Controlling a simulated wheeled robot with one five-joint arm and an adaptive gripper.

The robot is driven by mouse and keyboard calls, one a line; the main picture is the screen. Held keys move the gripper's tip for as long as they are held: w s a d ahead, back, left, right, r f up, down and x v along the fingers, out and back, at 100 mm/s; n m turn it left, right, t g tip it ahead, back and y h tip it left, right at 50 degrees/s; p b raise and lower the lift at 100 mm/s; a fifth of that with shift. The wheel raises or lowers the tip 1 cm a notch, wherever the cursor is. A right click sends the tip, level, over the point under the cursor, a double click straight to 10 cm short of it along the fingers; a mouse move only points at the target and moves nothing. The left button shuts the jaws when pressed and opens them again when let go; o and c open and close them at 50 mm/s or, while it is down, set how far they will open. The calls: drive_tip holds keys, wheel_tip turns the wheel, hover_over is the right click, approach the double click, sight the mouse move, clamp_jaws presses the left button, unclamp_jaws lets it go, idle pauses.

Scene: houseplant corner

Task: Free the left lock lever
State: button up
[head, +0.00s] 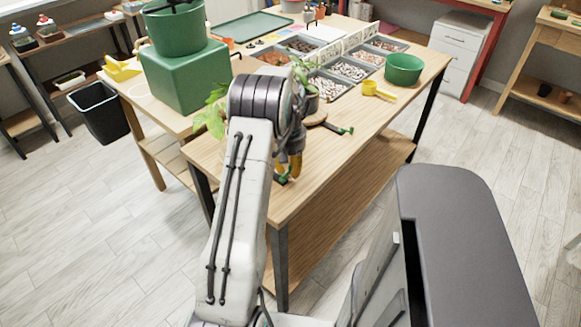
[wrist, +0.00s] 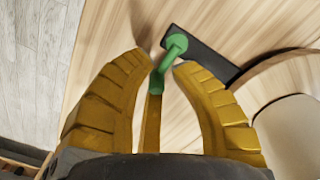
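A green lock lever (wrist: 174,45) lies at the inner end of a dark bar (wrist: 212,62) in the wrist view. The lever's lower end reaches between my gripper's yellow fingertips. My gripper (wrist: 164,62) is open, with a visible gap between the fingers; contact with the lever is unclear. A narrow yellow strip shows between the fingers below the lever. In the head view the lever (head: 282,179) is partly hidden beneath my gripper (head: 291,166), close to the table's near edge. A second green lever (head: 346,130) sits farther right, beside a round wooden base.
The wooden table (head: 330,160) has bare room right of my gripper. A leafy plant (head: 211,118) is partly hidden by my arm. Farther back are trays of pebbles (head: 349,70), a yellow scoop (head: 376,90), a green bowl (head: 403,68) and a green box (head: 185,78).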

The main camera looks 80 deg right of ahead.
drive_tip(key=o, duration=0.4)
drive_tip(key=shift+d+r, duration=0.1)
drive_tip(key=shift+c, duration=0.2)
drive_tip(key=shift+s+r, duration=0.1)
wheel_tip(320, 180, up, 12)
idle(0.3)
idle(0.8)
